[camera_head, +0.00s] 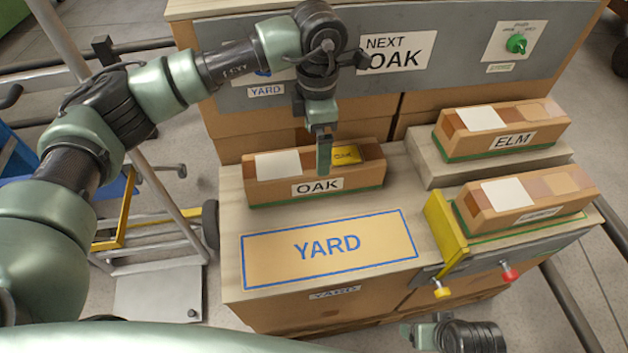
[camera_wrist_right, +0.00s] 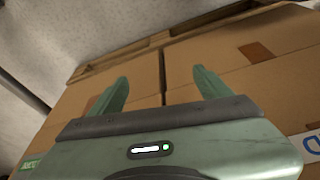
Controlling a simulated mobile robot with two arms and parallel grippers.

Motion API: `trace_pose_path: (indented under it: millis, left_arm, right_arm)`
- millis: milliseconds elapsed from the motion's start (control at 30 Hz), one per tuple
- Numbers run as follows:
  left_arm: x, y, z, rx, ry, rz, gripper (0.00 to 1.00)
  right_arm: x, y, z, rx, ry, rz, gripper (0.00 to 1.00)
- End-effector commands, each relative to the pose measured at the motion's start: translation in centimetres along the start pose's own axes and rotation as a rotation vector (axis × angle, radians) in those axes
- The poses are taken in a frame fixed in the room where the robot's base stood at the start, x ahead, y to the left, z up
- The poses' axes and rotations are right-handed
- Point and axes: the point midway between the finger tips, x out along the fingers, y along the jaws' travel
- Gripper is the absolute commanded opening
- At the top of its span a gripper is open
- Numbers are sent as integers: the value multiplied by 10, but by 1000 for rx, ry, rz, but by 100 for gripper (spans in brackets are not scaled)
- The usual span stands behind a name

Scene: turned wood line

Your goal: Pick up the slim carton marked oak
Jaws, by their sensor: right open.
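The slim carton marked OAK (camera_head: 262,186) stands on the wooden bench top, at the back left, behind the YARD area. It has a green base strip, a white label and a yellow patch on top. My left gripper (camera_head: 324,160) points down at this carton, its finger overlapping the carton's top and front in the head view. Whether it touches the carton, or how wide its jaws are, I cannot tell. My right gripper (camera_wrist_right: 160,88) is open and empty in the right wrist view, facing large cardboard boxes. It is low at the bottom edge of the head view.
The ELM carton (camera_head: 486,143) stands on a raised block at right. Another carton (camera_head: 520,208) lies before it beside a yellow stop (camera_head: 446,228). The blue-framed YARD mat (camera_head: 270,262) is empty. A grey panel (camera_head: 458,50) with a NEXT OAK sign stands behind.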

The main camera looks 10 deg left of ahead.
Motion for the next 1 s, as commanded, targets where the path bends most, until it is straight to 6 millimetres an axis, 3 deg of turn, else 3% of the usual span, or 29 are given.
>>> trace_pose_path:
  millis: [600,900,1000]
  left_arm:
    - [74,-2,-7,-1,1,-2,100]
    - [78,-2,-7,0,0,-1,100]
    - [78,-2,-7,0,0,-1,72]
  right_arm:
    - [-36,2,-5,2,21,3,79]
    - [-39,2,-5,2,21,4,79]
    - [-39,2,-5,3,21,4,79]
